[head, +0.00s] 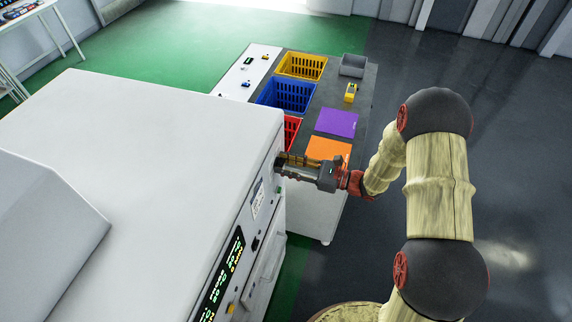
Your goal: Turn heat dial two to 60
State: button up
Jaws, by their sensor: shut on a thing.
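The white machine (180,130) fills the left and middle of the head view, and its control face looks to the right. My gripper (283,163) reaches in from the right with its fingers at the upper far part of this face. Its fingers are closed on a heat dial there, which they hide almost fully. I cannot read the dial's number, scale or setting. Lit green and orange displays (225,273) show lower on the same face, too slanted and small to read.
Behind the machine stands a table (359,93) with a yellow basket (302,65), a blue basket (287,95), a red basket (292,130), a purple mat (337,123), an orange mat (327,148) and a grey bin (353,65). The dark floor (520,150) at right is clear.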

jog(key=shift+m, duration=0.3)
jog(key=m+p, duration=0.2)
jog(key=m, duration=0.1)
jog(key=shift+w+r+m, duration=0.1)
jog(key=shift+r+m, duration=0.05)
jog(key=shift+m, duration=0.15)
jog(key=shift+m+p, duration=1.35)
jog(key=shift+m, duration=0.85)
jog(key=o, duration=1.2)
jog(key=shift+f, duration=0.2)
jog(key=shift+c, duration=0.2)
jog(key=shift+d, duration=0.1)
jog(key=v, duration=1.2)
